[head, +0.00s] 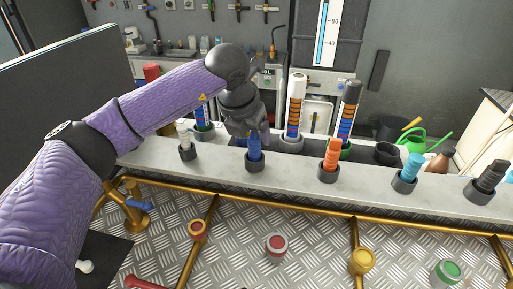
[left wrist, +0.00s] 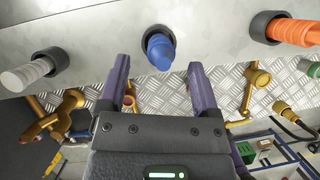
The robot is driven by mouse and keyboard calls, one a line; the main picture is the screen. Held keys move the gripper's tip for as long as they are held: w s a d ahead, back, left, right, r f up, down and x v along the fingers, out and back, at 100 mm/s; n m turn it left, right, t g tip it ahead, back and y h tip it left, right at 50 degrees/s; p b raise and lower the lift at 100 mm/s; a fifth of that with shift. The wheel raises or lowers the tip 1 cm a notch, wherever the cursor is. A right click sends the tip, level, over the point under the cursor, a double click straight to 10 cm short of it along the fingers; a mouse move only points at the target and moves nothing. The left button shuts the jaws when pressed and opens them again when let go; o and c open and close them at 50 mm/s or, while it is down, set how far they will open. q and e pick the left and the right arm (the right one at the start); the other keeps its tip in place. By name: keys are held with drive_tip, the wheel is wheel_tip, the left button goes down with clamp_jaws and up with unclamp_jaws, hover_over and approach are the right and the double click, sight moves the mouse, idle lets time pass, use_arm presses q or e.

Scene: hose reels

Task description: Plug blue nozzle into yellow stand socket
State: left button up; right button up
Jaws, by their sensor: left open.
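The blue nozzle (head: 255,148) stands upright in a dark round holder on the grey ledge. It also shows in the left wrist view (left wrist: 160,50), just beyond the fingertips. My left gripper (head: 247,128) is above and around the top of the nozzle in the head view, partly hidden by its own wrist. In the left wrist view its two fingers (left wrist: 159,66) are apart, one on each side of the line to the nozzle, with no contact visible. A yellow round socket (head: 361,261) sits low on the plate floor in front of the ledge. My right gripper is not in view.
Along the ledge (head: 300,176) stand a white nozzle (head: 183,134), an orange nozzle (head: 332,155), a light blue nozzle (head: 412,167) and a black nozzle (head: 490,178). Red (head: 277,246) and green (head: 447,271) sockets flank the yellow one. Brass pipes (head: 290,207) run along the ledge's front.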

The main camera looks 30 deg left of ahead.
sight(252, 138)
use_arm(q)
drive_tip(key=x, duration=0.4)
drive_tip(key=shift+s+f, duration=0.1)
drive_tip(key=shift+s, duration=0.05)
clamp_jaws()
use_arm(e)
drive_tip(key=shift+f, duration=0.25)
